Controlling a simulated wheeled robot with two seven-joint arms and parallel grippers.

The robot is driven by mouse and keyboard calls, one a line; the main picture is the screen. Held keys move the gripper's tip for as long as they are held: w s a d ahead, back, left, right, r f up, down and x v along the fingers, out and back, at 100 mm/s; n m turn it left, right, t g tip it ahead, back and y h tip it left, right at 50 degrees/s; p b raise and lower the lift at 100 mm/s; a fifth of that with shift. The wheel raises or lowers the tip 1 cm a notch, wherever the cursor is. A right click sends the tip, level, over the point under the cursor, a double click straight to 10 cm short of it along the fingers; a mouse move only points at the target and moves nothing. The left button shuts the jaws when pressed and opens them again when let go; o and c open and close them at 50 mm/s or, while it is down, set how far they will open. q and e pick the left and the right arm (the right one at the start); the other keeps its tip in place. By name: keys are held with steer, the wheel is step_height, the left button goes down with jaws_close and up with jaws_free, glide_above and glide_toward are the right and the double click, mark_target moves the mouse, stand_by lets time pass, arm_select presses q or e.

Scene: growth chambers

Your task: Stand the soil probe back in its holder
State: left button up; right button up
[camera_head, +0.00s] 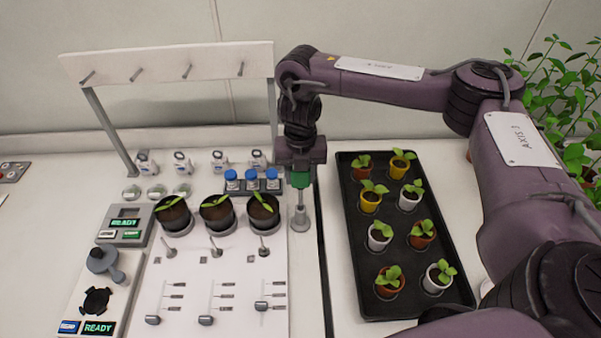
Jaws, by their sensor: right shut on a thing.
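My right gripper (300,172) points straight down at the middle of the bench. It is shut on the soil probe, whose green handle (300,181) shows just below the jaws. The probe is upright. Right under it stands the holder (300,222), a small grey upright post with a round base. The thin part between handle and holder is small, and I cannot tell how deep the probe sits in the holder. My left gripper is not in view.
Left of the gripper is a rack with blue-capped bottles (251,186), with dark pots (217,215) in front. A black seedling tray (350,250) lies to the right. A white pegged frame (165,62) stands behind. A panel with levers (215,275) lies in front.

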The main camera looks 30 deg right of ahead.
steer(key=shift+f, duration=0.25)
steer(key=shift+f+b, duration=2.15)
steer(key=shift+f, duration=1.25)
steer(key=o, duration=1.2)
steer(key=shift+r, duration=0.1)
step_height(320, 180, up, 8)
steer(key=shift+f+p, duration=0.2)
steer(key=shift+p, duration=0.15)
